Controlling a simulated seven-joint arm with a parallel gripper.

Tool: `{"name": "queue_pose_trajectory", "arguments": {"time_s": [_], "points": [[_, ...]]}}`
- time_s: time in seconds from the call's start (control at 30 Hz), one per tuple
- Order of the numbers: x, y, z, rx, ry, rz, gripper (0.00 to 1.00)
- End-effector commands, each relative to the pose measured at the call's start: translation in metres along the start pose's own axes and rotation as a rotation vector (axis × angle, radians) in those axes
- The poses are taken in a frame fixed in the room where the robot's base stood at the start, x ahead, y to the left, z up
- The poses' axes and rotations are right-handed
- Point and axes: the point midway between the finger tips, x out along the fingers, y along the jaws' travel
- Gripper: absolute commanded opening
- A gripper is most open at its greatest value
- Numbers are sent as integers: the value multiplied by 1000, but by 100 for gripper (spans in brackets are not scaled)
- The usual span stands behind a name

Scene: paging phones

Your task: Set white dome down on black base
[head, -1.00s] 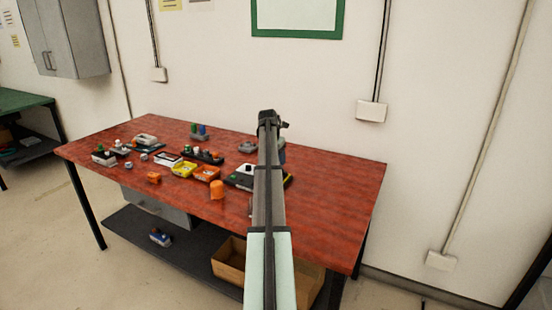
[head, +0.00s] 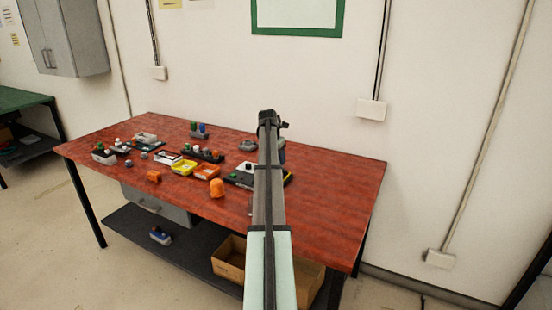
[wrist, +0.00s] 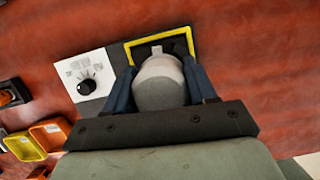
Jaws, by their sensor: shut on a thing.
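The white dome (wrist: 160,85) shows pale grey in the wrist view, between the two blue fingers of my gripper (wrist: 160,68), which is shut on it. The black base (wrist: 181,47) with a yellow rim lies beneath and just beyond the dome. The dome overlaps the base in this view, and I cannot tell whether they touch. In the head view, part of the base unit (head: 240,180) shows left of my arm.
A white panel with a black knob (wrist: 87,86) adjoins the base on its left. Yellow (head: 184,167) and orange (head: 207,172) trays and an orange cylinder (head: 217,188) stand left of my arm. The red tabletop (head: 330,190) is clear to the right.

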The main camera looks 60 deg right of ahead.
Motion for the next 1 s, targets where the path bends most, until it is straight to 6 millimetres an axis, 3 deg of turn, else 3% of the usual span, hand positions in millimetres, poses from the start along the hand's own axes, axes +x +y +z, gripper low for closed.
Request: {"name": "queue_pose_trajectory", "arguments": {"time_s": [1.0], "points": [[10, 0, -3, 0, 0, 0, 26]]}}
